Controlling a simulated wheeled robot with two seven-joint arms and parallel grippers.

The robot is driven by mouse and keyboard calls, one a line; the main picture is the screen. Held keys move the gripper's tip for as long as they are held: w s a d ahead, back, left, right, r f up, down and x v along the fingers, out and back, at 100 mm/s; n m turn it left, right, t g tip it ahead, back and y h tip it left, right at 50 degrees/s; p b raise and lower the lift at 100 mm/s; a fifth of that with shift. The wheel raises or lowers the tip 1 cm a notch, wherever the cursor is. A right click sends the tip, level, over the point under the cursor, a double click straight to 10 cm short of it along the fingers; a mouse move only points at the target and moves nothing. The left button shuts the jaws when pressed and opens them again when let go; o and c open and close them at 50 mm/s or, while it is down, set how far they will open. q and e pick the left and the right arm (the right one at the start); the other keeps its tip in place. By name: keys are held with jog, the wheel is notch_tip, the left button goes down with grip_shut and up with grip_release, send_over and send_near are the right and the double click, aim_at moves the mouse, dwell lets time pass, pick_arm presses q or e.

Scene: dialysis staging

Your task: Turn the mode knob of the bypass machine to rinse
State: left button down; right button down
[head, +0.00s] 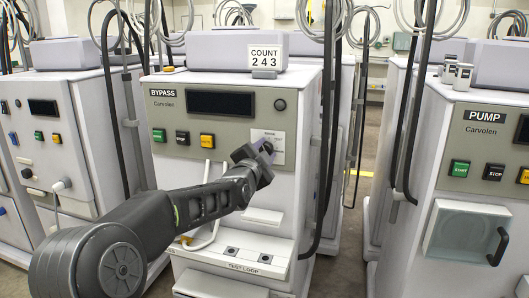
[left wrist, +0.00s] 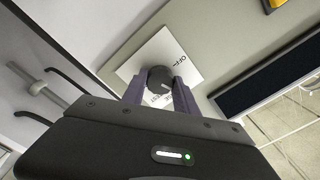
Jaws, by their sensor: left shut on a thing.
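The bypass machine (head: 240,110) stands in the middle of the head view, with a BYPASS label and a grey control panel. Its mode knob (left wrist: 160,77) is dark and round, on a white plate (left wrist: 142,62) marked OFF; another marking by the fingers is partly covered and hard to read. My left gripper (left wrist: 159,88) is shut on the knob, one finger on each side. In the head view my left gripper (head: 266,152) is at the white plate (head: 277,140) and mostly hides the knob. The knob's exact setting is unclear. My right gripper is not in view.
Green, black and yellow buttons (head: 182,138) and a dark display (head: 220,103) sit left of the knob. A TEST LOOP shelf (head: 240,262) juts out below. The pump machine (head: 470,160) stands at the right, another machine (head: 50,130) at the left. Dark hoses (head: 327,150) hang beside the bypass machine.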

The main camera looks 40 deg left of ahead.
pick_arm(q)
jog(key=m+p, duration=0.1)
jog(key=m, duration=0.5)
jog(key=shift+f, duration=0.1)
dwell(0.3)
jog(key=c, duration=0.9)
grip_release()
jog(key=shift+c, duration=0.2)
jog(key=shift+s, duration=0.1)
jog(key=v, duration=0.7)
jog(key=shift+s+d, duration=0.2)
jog(key=shift+s, duration=0.1)
